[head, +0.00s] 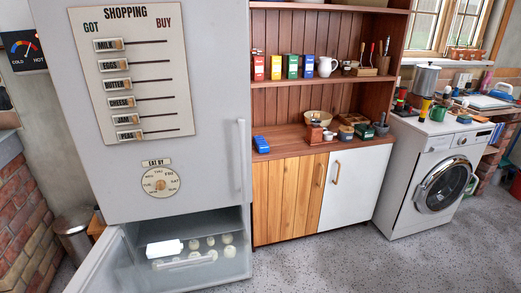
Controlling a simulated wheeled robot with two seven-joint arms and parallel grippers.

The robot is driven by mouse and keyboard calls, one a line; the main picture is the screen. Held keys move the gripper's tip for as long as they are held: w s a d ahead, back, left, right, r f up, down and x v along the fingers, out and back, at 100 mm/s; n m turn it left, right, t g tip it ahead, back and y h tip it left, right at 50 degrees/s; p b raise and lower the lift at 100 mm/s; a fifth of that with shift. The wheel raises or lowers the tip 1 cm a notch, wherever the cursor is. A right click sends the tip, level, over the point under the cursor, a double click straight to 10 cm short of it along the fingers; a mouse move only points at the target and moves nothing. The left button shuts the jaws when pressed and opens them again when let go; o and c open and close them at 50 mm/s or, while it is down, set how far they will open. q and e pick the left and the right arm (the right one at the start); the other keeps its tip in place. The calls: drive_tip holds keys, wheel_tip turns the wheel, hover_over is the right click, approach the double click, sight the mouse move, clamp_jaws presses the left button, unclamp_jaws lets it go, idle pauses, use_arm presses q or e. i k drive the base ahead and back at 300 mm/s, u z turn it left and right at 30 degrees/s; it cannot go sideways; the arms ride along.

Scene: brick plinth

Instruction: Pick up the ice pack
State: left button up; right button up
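A white, flat-sided block (164,249), which looks like the ice pack, lies in the open lower compartment of the grey fridge (215,180). It sits at the left of the compartment, beside several small pale round items (211,241). A pale bar or edge crosses in front of them, and the lower part of the block is hard to make out. The compartment door (105,268) is swung open to the left. Neither of my grippers shows in the head view.
A wooden cabinet (285,196) with loaded shelves stands right of the fridge, then a washing machine (433,182) with its round door ajar. A metal bin (75,238) and brick plinth (22,215) are at left. The speckled floor (340,265) is clear in front.

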sight(262, 147)
drive_tip(key=z, duration=1.1)
drive_tip(key=i, duration=3.6)
drive_tip(key=u, duration=2.85)
